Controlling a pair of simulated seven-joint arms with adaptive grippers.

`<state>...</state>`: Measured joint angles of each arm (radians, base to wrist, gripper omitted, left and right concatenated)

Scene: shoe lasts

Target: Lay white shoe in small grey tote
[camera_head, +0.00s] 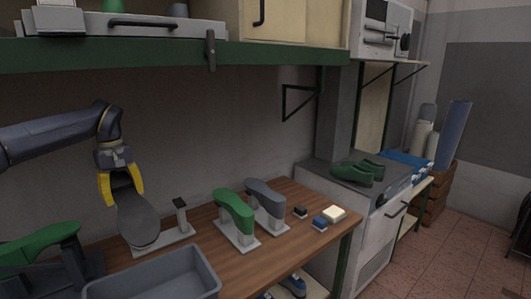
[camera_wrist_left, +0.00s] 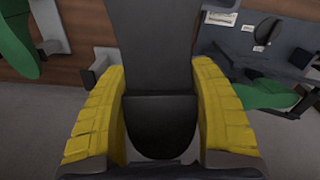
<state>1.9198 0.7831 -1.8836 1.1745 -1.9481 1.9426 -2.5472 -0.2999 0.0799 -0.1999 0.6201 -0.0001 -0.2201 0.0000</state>
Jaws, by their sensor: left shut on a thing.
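My left gripper (camera_head: 121,186) has its yellow fingers on both sides of a dark grey shoe-shaped piece (camera_head: 138,222) and is shut on it. The piece hangs below the fingers with its broad end down, in front of a pale stand. In the left wrist view the dark piece (camera_wrist_left: 160,128) sits between the yellow fingers. I see no clearly white shoe; the held one looks dark grey. The small grey tote (camera_head: 205,272) stands at the bottom of the head view, right of and below the held piece; its visible inside looks empty. My right gripper is not in view.
A pale stand with a dark-topped post (camera_head: 180,205) is beside the held piece. A green shoe (camera_head: 235,210) and a grey shoe (camera_head: 266,197) stand on bases to the right. Another green shoe (camera_head: 40,243) is at left. A green-edged shelf (camera_head: 150,50) hangs above.

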